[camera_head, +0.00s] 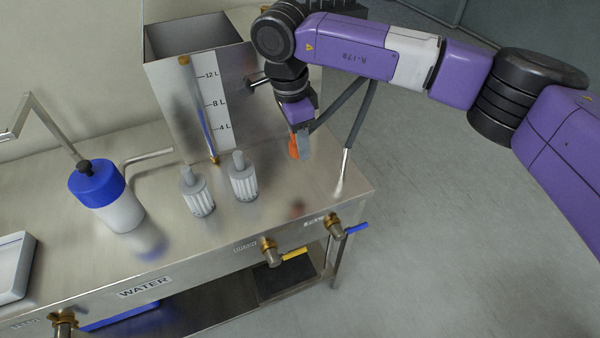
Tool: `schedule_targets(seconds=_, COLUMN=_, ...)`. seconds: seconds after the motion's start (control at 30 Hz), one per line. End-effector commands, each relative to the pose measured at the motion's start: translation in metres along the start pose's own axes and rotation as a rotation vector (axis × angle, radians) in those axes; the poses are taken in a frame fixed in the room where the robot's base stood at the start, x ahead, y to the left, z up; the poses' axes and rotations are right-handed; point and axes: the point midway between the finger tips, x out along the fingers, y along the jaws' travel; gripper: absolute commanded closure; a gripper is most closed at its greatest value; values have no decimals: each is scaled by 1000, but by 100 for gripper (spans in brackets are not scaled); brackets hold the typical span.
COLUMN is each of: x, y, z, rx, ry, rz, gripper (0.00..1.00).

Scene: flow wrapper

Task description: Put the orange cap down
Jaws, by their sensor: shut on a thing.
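The orange cap (293,148) shows as a small orange shape at the end of my arm. My gripper (299,146) points down and is shut on the cap. It holds the cap above the right part of the steel worktop (270,215), in front of and to the right of the steel tank. A faint reddish reflection shows on the worktop below the cap. My gripper hides part of the cap, and the exact gap to the surface is hard to tell.
Two ribbed grey-white fittings (197,192) (243,178) stand left of the cap. The steel tank (160,95) with a level scale is behind them. A blue-capped bottle (105,195) stands further left. Valves (335,228) line the front edge. The worktop's right front is clear.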

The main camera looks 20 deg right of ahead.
Motion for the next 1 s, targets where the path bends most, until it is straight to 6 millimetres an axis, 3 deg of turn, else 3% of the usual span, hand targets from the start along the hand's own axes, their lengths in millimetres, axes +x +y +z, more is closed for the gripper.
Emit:
schedule_targets(seconds=0.1, x=29, y=1, z=4, rx=1, ry=-2, rz=2, gripper=100)
schedule_targets(seconds=0.23, x=50, y=0, z=6, rx=1, ry=-2, rz=1, gripper=100)
schedule_targets(seconds=0.47, x=65, y=0, z=8, rx=0, ry=0, rz=0, gripper=100)
schedule_targets(seconds=0.77, x=102, y=0, z=12, rx=1, ry=0, rz=1, gripper=100)
schedule_targets(seconds=1.0, x=103, y=0, z=12, rx=0, ry=0, rz=-1, gripper=100)
